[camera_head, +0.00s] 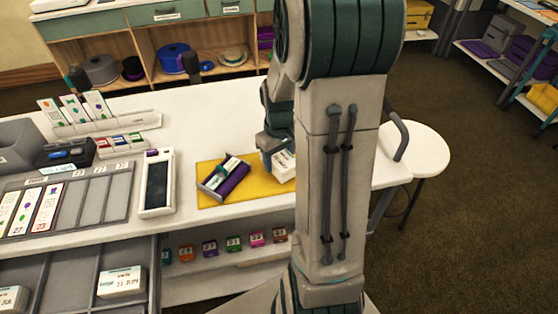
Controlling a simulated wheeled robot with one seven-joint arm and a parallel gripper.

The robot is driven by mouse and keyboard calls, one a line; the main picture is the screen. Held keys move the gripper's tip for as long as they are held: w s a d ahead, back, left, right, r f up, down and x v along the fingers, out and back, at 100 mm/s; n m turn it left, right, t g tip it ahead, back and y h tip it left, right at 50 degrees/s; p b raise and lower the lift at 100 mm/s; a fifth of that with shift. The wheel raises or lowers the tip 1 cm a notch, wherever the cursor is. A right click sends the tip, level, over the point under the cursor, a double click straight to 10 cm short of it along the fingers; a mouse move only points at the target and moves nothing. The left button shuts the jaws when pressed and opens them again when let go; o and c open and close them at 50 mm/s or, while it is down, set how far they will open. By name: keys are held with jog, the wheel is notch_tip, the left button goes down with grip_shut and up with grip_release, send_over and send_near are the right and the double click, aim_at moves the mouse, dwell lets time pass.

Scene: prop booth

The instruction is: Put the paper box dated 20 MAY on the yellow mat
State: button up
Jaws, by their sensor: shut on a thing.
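The yellow mat (262,190) lies on the white table, partly hidden at the right by my arm. A white paper box (284,166) is at the mat's right end, partly covered by my gripper and arm. Its date is too small to read. My gripper (273,150) is mostly hidden behind my arm and is shut on this box. I cannot tell whether the box touches the mat. A grey and purple case with a green and white item (225,178) rests on the mat's left half.
Another paper box marked JUN (122,283) and one marked JUL (12,298) sit in grey compartments at lower left. A white device with a dark screen (157,183) stands left of the mat. A round white stool (425,152) is at the right.

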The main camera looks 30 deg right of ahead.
jog(key=shift+f, duration=0.75)
jog(key=shift+f, duration=0.2)
jog(key=o, duration=0.7)
jog(key=shift+c, duration=0.2)
jog(key=shift+r, duration=0.1)
